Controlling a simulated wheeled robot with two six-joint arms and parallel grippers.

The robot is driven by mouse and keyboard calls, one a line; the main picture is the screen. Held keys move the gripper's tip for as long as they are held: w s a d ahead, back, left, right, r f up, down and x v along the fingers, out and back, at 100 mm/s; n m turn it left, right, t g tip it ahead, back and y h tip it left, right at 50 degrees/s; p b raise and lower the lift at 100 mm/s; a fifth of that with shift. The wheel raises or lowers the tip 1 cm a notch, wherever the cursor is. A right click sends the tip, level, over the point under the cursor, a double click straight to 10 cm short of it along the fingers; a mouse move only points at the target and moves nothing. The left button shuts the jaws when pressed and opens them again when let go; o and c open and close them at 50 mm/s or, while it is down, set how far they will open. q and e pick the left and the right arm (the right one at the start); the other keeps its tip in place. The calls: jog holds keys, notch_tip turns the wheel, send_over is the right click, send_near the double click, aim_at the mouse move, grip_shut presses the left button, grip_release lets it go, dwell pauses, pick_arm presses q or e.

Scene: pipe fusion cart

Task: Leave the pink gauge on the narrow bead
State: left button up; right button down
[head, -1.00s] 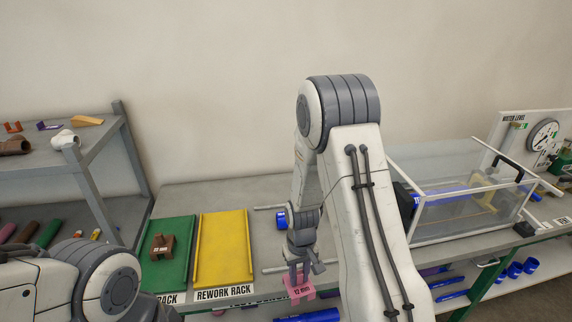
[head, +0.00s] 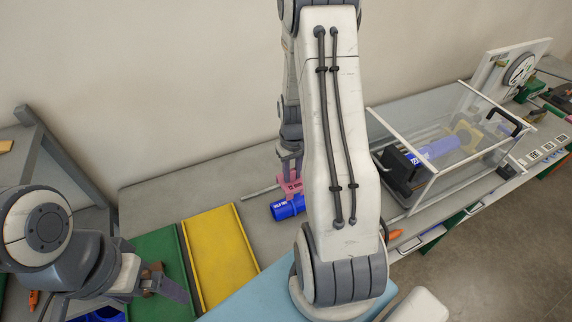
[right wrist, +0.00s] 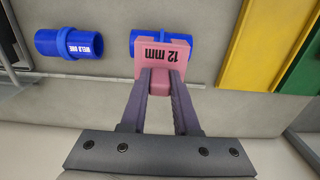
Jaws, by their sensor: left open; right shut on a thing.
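The pink gauge (head: 289,187), marked 12 mm, is gripped by my right gripper (head: 289,165). In the right wrist view the gauge (right wrist: 160,58) sits between the fingertips (right wrist: 165,82), over the middle of a blue pipe (right wrist: 182,37). A second blue pipe (right wrist: 48,43), labelled WELD ONE, has a raised bead (right wrist: 63,42) and lies apart to the left. My left gripper (head: 160,281) is open beside the brown gauge (head: 151,279), which it partly hides.
The green rack (head: 160,252) and yellow rework rack (head: 217,250) lie left of the pink gauge. A clear tank (head: 440,125) stands at the right. My right arm hides part of the bench. Bare bench (head: 170,195) lies behind the racks.

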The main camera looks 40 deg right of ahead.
aim_at(292, 181)
jog(key=shift+a, duration=0.1)
jog(key=shift+f+b, duration=1.05)
jog(key=shift+f, duration=0.3)
jog(key=shift+f+b, duration=1.1)
jog(key=shift+f, duration=0.35)
jog(key=shift+s+f+b, duration=0.1)
jog(key=shift+f+b, duration=1.05)
jog(key=shift+f, duration=0.55)
jog(key=c, duration=0.6)
grip_release()
